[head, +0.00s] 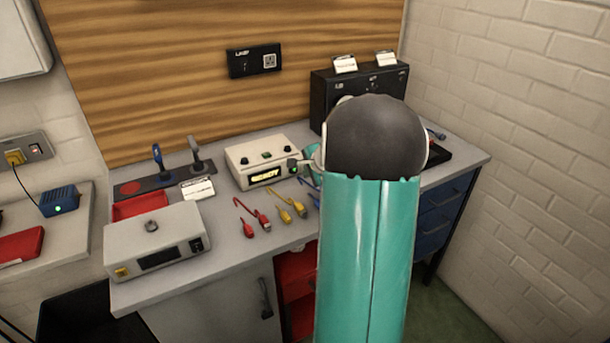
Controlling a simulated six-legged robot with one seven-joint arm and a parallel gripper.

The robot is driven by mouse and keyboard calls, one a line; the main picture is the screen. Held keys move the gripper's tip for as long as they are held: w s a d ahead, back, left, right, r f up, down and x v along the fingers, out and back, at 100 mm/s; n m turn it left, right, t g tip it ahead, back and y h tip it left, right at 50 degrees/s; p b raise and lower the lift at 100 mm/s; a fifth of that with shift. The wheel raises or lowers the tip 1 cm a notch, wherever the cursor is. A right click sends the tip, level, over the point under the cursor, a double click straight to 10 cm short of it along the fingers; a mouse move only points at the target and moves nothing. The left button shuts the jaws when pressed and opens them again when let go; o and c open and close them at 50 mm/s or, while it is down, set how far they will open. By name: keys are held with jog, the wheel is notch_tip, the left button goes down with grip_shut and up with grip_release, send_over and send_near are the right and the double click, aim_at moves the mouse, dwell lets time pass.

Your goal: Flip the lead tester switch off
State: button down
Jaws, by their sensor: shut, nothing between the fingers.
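A cream box, which looks like the lead tester (262,157), stands on the workbench with a lit yellow display reading what looks like "READY". Dark knobs sit on its sloping top. My gripper (293,166) is shut, its dark tip at the right end of the tester's front, beside the display. I cannot tell whether it touches the box. My teal arm fills the middle right and hides part of the bench. The tester's switch is not clearly visible; the gripper tip may cover it.
Red leads (252,216), yellow leads (289,204) and blue leads lie in front of the tester. A pale box with a dark display (155,245) stands front left. A tool holder (170,180) is behind it. A black panel box (335,92) stands behind my arm. A brick wall bounds the right.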

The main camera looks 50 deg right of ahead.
jog(key=v, duration=0.6)
jog(key=shift+r, duration=0.4)
jog(key=shift+s+a, duration=0.2)
jog(key=shift+s, duration=0.1)
jog(key=shift+f, duration=0.1)
